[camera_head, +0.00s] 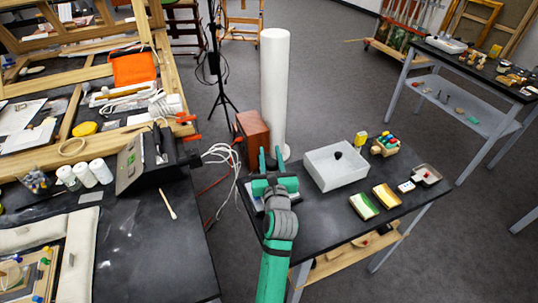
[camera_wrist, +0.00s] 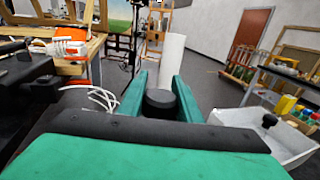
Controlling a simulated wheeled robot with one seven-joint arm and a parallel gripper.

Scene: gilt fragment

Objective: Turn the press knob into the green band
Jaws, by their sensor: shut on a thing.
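The black round knob (camera_wrist: 160,102) stands between the two green fingers of my gripper (camera_wrist: 156,92) in the wrist view, and the fingers are shut on its sides. In the head view my gripper (camera_head: 270,162) is at the left end of the small dark table (camera_head: 310,237), over a flat pale-edged plate or panel that it mostly covers. No green band or pointer mark can be made out in either view.
A tall white column (camera_head: 274,85) and a brown wooden box (camera_head: 252,138) stand just behind my gripper. White cables (camera_head: 222,158) hang at the left.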

